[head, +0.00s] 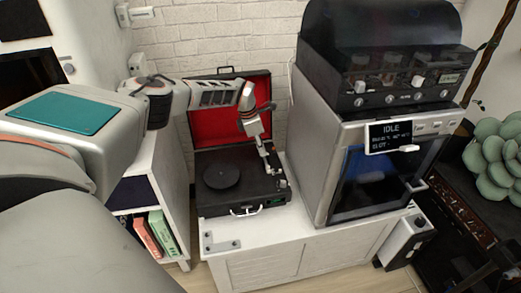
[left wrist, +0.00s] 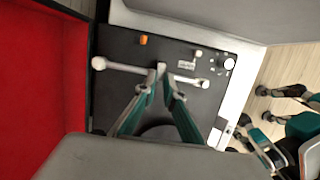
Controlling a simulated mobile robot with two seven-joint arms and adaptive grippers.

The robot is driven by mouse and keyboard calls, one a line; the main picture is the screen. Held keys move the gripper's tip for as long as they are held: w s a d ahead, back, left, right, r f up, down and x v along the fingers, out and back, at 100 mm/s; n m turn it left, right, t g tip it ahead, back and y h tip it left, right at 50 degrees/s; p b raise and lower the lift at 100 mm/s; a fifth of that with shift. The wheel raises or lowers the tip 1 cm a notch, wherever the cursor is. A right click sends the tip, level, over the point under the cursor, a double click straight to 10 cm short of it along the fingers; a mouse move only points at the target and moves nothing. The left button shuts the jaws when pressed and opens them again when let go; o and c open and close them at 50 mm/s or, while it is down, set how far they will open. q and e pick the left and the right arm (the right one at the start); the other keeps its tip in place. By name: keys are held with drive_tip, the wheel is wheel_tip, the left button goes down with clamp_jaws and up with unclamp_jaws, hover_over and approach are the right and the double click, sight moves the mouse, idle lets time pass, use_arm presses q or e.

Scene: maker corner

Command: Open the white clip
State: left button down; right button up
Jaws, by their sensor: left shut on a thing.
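The black record player (head: 235,190) sits open on the white cabinet, its red-lined lid raised at the back. Its white tonearm (left wrist: 125,67) runs across the deck in the left wrist view. My left gripper (head: 268,160) reaches down to the right side of the deck. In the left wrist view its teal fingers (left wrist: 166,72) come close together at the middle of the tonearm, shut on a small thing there. This seems to be the white clip, mostly hidden by the fingertips; I cannot tell how far it is open.
A grey machine (head: 345,150) with a dark window stands close to the right of the player. The red lid (left wrist: 35,90) rises beside the hand. A bookshelf (head: 160,190) stands at the left. The white cabinet top (head: 290,235) is clear in front.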

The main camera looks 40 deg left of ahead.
use_arm(q)
drive_tip(key=shift+w+d+f+g+y+b, duration=0.2)
drive_tip(key=shift+d+f+g+y+b, duration=0.05)
drive_tip(key=shift+g+y+b, duration=0.4)
drive_tip(key=shift+g, duration=0.25)
drive_tip(key=shift+r+y+b, duration=0.25)
drive_tip(key=shift+r+b, duration=0.1)
drive_tip(key=shift+r, duration=0.05)
drive_tip(key=c, duration=2.3)
unclamp_jaws()
drive_tip(key=shift+w, duration=0.1)
drive_tip(key=shift+c, duration=0.2)
drive_tip(key=shift+o, duration=1)
drive_tip(key=shift+r, duration=0.6)
wheel_tip(320, 180, up, 11)
use_arm(e)
drive_tip(key=shift+w+a+r, duration=0.1)
drive_tip(key=shift+w+a, duration=0.2)
drive_tip(key=shift+a, duration=0.1)
